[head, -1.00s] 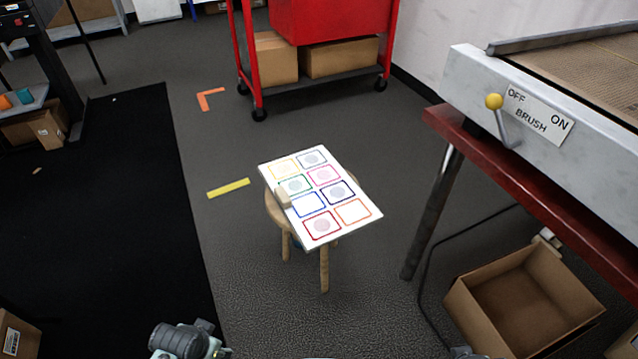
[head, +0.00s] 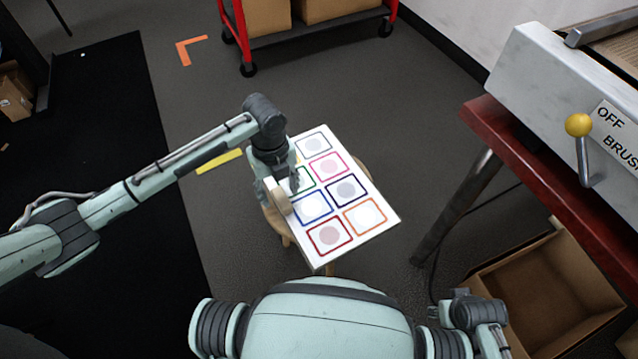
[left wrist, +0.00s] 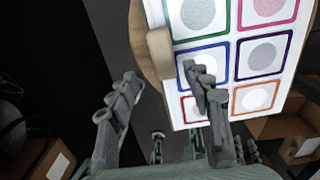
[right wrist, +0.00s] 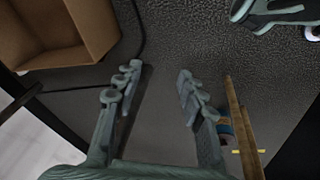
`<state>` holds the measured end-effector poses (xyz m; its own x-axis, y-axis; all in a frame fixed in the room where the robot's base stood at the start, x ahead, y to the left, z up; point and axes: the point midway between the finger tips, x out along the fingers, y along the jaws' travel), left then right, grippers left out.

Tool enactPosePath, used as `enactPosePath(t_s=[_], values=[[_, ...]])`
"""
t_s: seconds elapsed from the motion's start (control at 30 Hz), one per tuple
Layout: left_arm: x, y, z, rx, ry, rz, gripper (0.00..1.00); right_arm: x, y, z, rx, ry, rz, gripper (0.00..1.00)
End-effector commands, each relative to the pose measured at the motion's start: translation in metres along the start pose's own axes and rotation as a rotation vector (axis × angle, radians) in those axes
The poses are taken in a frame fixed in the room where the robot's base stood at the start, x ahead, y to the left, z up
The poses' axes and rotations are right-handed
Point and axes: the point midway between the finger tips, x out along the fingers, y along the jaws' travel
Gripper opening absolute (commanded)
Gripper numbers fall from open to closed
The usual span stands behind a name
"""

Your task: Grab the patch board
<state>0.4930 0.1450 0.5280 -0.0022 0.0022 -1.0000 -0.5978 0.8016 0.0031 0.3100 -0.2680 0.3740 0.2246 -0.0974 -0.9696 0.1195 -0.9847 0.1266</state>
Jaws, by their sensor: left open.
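The patch board (head: 365,240) is a white panel with coloured square outlines, several with pale discs inside. It lies on a round wooden stool (head: 285,228), with a wooden handle (head: 278,197) on its left edge. My left gripper (head: 282,192) is at that edge, beside the handle. In the left wrist view, my left gripper (left wrist: 160,85) is open, its right finger over the board (left wrist: 215,45) and the handle (left wrist: 160,55) between the line of its fingers, not visibly gripped. My right gripper (right wrist: 155,80) is open and empty above the floor.
A red table (head: 540,165) carrying a machine with a yellow-knobbed lever (head: 579,125) stands on the right. An open cardboard box (head: 545,290) sits below it. A red cart (head: 315,35) stands behind. A black mat (head: 100,120) covers the left floor.

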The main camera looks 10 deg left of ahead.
Motion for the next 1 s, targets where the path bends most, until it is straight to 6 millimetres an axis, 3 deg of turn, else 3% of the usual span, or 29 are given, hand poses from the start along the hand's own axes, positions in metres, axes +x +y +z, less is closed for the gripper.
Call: enactPosePath(t_s=[0.3,0.6,1.0], values=[[0.044,-0.005,0.0,-0.004,0.001,-0.002,0.5,-0.01,0.002,-0.014,0.003,0.024,0.004,0.4],[0.049,-0.005,0.001,-0.003,-0.002,-0.003,0.5,-0.013,0.003,-0.02,0.003,0.035,0.006,0.4],[0.049,-0.005,0.001,-0.003,-0.002,-0.003,0.02,-0.011,0.003,-0.015,0.003,0.024,0.006,0.4]])
